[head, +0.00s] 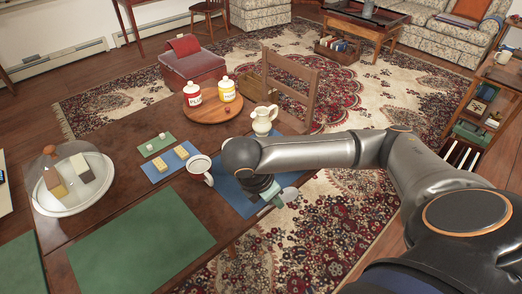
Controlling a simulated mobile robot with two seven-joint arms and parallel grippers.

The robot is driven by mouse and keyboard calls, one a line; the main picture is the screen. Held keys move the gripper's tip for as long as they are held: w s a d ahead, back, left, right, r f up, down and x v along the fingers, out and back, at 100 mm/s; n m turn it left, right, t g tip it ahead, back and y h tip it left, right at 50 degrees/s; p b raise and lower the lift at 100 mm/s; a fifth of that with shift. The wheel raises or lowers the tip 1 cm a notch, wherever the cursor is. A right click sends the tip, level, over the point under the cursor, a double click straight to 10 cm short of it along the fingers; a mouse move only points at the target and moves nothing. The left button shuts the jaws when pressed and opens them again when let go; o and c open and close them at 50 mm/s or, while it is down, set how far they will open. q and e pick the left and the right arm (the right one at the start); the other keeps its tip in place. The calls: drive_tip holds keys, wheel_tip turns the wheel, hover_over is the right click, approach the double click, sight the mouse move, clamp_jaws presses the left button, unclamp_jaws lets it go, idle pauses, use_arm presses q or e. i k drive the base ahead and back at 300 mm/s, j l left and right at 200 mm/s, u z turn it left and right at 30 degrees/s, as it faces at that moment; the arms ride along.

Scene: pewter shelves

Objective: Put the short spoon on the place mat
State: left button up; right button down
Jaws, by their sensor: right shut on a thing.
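My right gripper (274,197) reaches in from the right, low over the blue mat (229,189) near the table's right edge. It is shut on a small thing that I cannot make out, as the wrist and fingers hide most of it. I cannot pick out the short spoon anywhere else on the table. A large plain green place mat (140,246) lies flat and empty at the table's front. Part of another green mat (18,266) shows at the lower left. My left gripper is not in view.
A white mug (199,166) stands just left of my right gripper. A cream pitcher (263,121) stands behind it, and a wooden round tray (213,113) holds red and yellow jars. A glass-domed dish (72,184) is at left. A chair (291,88) stands behind the table.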

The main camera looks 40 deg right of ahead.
sight(96, 259)
drive_tip(key=j+u, duration=0.3)
drive_tip(key=j, duration=0.45)
drive_tip(key=j+u, duration=0.3)
drive_tip(key=j, duration=0.4)
